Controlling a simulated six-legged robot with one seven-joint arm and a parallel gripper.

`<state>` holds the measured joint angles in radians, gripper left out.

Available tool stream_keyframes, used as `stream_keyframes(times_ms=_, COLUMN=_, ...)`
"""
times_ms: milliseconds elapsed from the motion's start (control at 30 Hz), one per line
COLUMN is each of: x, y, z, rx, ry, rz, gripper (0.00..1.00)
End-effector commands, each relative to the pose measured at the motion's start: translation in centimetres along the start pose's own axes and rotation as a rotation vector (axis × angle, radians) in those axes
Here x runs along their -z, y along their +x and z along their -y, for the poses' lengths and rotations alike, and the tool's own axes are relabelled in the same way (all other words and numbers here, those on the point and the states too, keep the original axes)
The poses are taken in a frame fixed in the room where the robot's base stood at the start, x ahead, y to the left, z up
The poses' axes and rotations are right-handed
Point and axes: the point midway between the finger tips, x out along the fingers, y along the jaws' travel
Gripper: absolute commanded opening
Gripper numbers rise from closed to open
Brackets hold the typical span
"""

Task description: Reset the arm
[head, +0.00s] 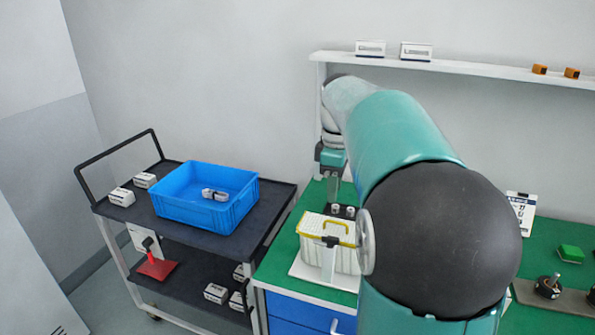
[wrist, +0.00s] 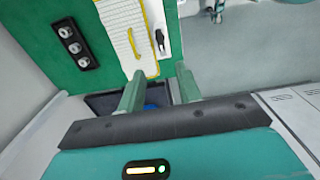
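My teal arm reaches across the right half of the head view and hides part of the green workbench (head: 290,236). My gripper (head: 334,194) points down above the back left part of the bench. In the wrist view my gripper (wrist: 159,72) has its two green fingers apart, with nothing held between them. A white basket with a yellow rim (head: 315,247) stands on the bench, nearer the camera than my gripper; it also shows beyond the fingers in the wrist view (wrist: 125,35).
A dark cart (head: 180,238) at left bears a blue bin (head: 190,212) holding a small grey-white item. Small white boxes (head: 122,197) sit beside it. A wall shelf (head: 480,70) runs behind my arm. A green block (head: 571,254) lies on the bench at right.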

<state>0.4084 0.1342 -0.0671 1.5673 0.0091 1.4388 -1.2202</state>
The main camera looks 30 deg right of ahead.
Motion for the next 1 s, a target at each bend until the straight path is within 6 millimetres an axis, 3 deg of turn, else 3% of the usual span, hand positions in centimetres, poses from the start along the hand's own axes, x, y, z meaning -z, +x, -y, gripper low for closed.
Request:
stream_keyframes(times_ms=233, x=0.2, y=-0.1, z=0.5, rx=-0.007, ry=0.008, rz=-0.004, gripper=0.35)
stream_keyframes(times_ms=367, x=1.1, y=-0.6, z=3.0, rx=-0.041, ry=0.064, rz=-0.025, gripper=0.35)
stream_keyframes(times_ms=667, x=3.4, y=-0.3, z=13.8, rx=-0.156, ry=0.317, rz=-0.158, gripper=0.35)
stream_keyframes(times_ms=1000, x=3.0, y=3.7, z=24.7, rx=-0.198, ry=0.608, rz=-0.375, gripper=0.35)
